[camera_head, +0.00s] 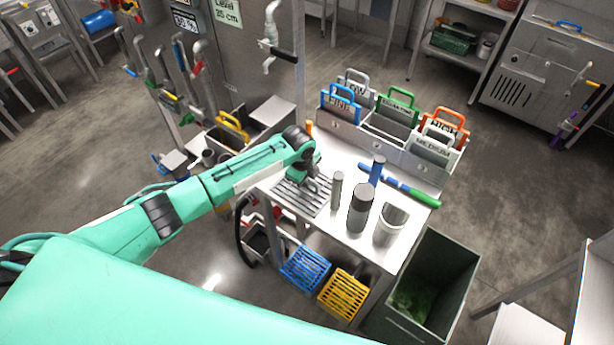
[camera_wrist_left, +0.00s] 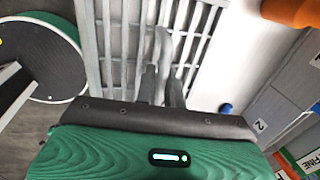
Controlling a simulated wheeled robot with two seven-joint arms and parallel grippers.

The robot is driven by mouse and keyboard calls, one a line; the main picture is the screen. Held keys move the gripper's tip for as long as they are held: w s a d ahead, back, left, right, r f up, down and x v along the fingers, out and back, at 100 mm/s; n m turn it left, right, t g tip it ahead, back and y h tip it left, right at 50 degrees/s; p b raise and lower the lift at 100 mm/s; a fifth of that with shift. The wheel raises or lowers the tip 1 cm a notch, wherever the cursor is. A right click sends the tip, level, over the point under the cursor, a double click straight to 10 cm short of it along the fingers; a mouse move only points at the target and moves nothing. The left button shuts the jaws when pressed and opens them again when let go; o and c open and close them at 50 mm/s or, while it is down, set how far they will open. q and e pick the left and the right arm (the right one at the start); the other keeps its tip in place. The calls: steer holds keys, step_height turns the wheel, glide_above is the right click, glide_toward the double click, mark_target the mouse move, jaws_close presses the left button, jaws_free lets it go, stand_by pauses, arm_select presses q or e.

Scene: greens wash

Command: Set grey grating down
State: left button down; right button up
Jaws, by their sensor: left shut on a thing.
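The grey grating (camera_head: 297,204) is a slatted metal panel at the left end of the steel table (camera_head: 345,232). My left gripper (camera_head: 312,186) is over it, shut on its raised grey handle. In the left wrist view the grating (camera_wrist_left: 118,45) lies flat beyond the fingers (camera_wrist_left: 161,88), which close around the handle. Part of the grating is hidden by the gripper. I cannot tell whether it touches the tabletop or is slightly above it. My right gripper is not in view.
Bins with coloured handles (camera_head: 390,130) line the back. Blue (camera_head: 305,270) and yellow (camera_head: 342,294) gratings sit below; a dark bin (camera_head: 432,283) stands at right.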

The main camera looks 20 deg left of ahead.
mark_target(303, 191)
arm_select(q)
steer(key=c, duration=1.9)
jaws_free()
steer(key=shift+f, duration=0.15)
steer(key=o, duration=0.4)
steer(key=shift+r, duration=0.2)
step_height(303, 191, up, 12)
steer(key=s+b, duration=0.2)
steer(key=b, duration=0.1)
steer(key=shift+s+a, duration=0.15)
steer(key=shift+a, duration=0.25)
steer(key=shift+f, duration=0.15)
